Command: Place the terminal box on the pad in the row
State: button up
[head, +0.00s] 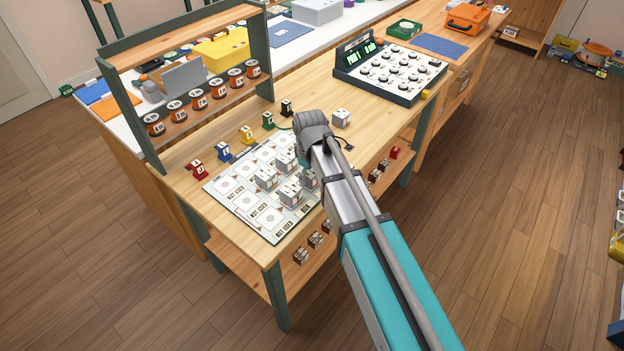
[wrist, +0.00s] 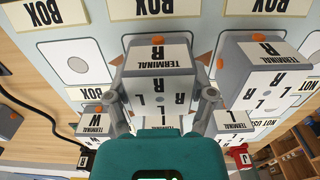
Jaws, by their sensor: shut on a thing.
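In the wrist view my gripper (wrist: 161,100) is shut on a grey terminal box (wrist: 158,85) with a white label reading TERMINAL R and an orange dot, one finger on each side. The box is over or on the printed board; I cannot tell whether it touches.
Coloured plugs (head: 222,152) line the board's far side. A lone grey box (head: 341,117) stands right of my wrist. A black cable (wrist: 40,112) lies left of the held box.

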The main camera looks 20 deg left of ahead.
aim_at(312, 171)
jog(key=shift+f, duration=0.15)
jog(key=o, duration=1.2)
jog(key=shift+r, duration=0.2)
notch_tip(312, 171, up, 12)
jog(key=p, duration=1.2)
dwell(0.6)
jog(key=shift+w+d, duration=0.1)
jog(key=shift+d, duration=0.15)
jog(key=s+d+m, duration=0.2)
jog(key=d+m, duration=0.2)
jog(key=d, duration=0.8)
jog(key=s+d+m, duration=0.1)
jog(key=d+m, duration=0.4)
jog(key=d, duration=0.7)
jog(key=s+d+m, duration=0.2)
jog(key=d+m, duration=0.2)
jog(key=d, duration=0.8)
jog(key=shift+s+d+m, duration=0.3)
jog(key=shift+s, duration=0.05)
